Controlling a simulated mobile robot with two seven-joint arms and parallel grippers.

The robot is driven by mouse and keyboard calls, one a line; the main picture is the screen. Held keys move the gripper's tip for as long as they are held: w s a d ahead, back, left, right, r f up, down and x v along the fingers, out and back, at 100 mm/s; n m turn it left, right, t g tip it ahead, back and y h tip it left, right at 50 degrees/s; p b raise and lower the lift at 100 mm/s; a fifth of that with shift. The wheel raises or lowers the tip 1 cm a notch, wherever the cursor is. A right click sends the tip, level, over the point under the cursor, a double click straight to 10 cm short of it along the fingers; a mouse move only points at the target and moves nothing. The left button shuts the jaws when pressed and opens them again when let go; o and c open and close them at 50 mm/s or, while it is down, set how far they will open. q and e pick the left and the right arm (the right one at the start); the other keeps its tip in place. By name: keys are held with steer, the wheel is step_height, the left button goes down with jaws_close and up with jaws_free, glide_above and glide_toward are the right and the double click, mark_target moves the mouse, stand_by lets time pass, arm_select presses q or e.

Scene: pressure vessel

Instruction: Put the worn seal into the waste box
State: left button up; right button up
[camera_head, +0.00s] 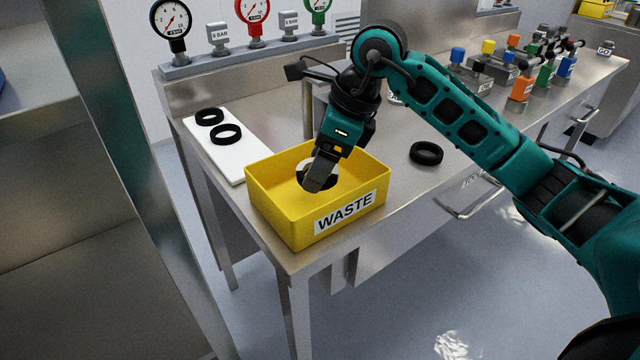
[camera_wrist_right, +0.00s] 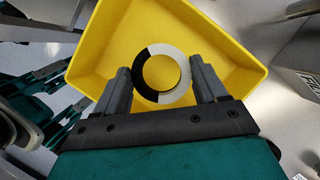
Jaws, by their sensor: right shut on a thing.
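The worn seal is a ring, part white and part black (camera_head: 333,176), inside the opening of the yellow waste box (camera_head: 346,213). My right gripper (camera_head: 317,184) reaches down into the box and is shut on the seal. In the right wrist view, the seal (camera_wrist_right: 187,72) sits between the two fingers (camera_wrist_right: 163,88), with the yellow box floor (camera_wrist_right: 115,35) behind it. I cannot tell whether the seal touches the floor. In the head view the fingers hide part of the seal. My left gripper is not in view.
A white board (camera_head: 237,163) with two black rings lies left of the box. Another black ring (camera_head: 426,159) lies on the steel bench to the right. Gauges (camera_head: 172,20) stand along the back. Valves with coloured parts (camera_head: 522,87) stand farther right. The box sits near the bench's front edge.

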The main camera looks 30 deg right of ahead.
mark_target(311, 198)
steer(key=shift+f, duration=2.1)
steer(key=shift+f+b, duration=0.25)
steer(key=shift+b, duration=0.15)
steer(key=o, duration=1)
steer(key=shift+r, duration=0.1)
steer(key=shift+o, duration=0.2)
steer(key=shift+r, duration=0.2)
steer(key=p+v, duration=0.1)
steer(key=v, duration=1.1)
